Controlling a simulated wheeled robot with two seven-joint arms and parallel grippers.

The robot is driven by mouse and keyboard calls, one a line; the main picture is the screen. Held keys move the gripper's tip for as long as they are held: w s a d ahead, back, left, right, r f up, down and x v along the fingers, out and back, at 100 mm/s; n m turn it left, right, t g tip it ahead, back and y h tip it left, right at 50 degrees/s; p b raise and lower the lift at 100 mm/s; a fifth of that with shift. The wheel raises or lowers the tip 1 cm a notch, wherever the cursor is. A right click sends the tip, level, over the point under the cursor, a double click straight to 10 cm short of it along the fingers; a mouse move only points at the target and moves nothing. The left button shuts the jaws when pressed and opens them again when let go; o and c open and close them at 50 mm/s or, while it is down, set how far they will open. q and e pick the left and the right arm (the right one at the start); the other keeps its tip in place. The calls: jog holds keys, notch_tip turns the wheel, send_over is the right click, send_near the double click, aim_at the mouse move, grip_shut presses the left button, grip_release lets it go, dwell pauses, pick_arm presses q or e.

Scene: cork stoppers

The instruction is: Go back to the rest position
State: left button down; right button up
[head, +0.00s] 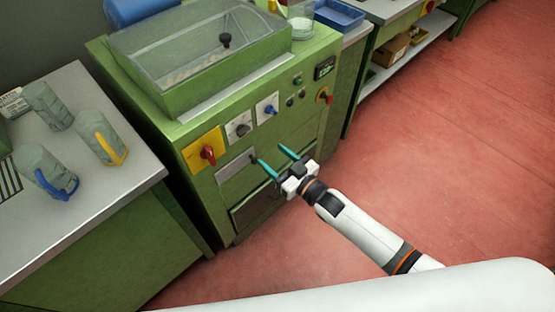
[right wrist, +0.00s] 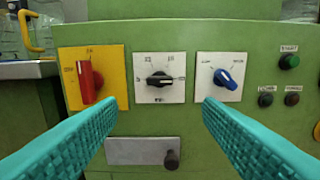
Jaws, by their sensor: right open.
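My right gripper (head: 274,158) is open and empty, with its two teal fingers apart in front of the green machine (head: 140,90). In the right wrist view its fingers (right wrist: 160,125) frame the machine's front panel and touch nothing that I can see. The panel carries a red knob on a yellow plate (head: 207,154), a black knob (head: 241,129) and a blue knob (head: 268,109). A small dark drawer knob (right wrist: 171,160) sits on a grey plate below them. My left gripper is not in view.
A clear-sided bin (head: 200,50) tops the machine. A blue tray (head: 338,14) stands behind. The red floor (head: 440,150) at right is clear.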

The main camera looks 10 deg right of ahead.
jog(key=shift+s+d, duration=0.2)
jog(key=shift+s, duration=0.1)
jog(key=shift+f, duration=0.1)
jog(key=s+d+f+m+g+h, duration=0.1)
jog(key=s+d+f+g+h, duration=0.25)
jog(key=f, duration=0.65)
jog(key=s+d+f+m+g+h, duration=0.1)
jog(key=s+d+f+h, duration=0.1)
jog(key=s+d+f, duration=0.6)
jog(key=s+d+f+m+g+h, duration=0.1)
jog(key=s+f+m+g+h, duration=0.2)
jog(key=f, duration=0.8)
jog(key=s+d+f+g, duration=0.1)
jog(key=s+f, duration=0.3)
jog(key=s, duration=0.5)
jog(key=s+d+f+g+h, duration=0.1)
jog(key=s+f+g, duration=0.2)
jog(key=s, duration=0.7)
jog(key=s+d+f+g+h, duration=0.1)
jog(key=s+f, duration=0.4)
jog(key=s, duration=0.5)
jog(key=shift+s+d+g, duration=0.2)
jog(key=shift+d+g, duration=0.25)
jog(key=shift+g, duration=0.1)
jog(key=shift+c, duration=0.3)
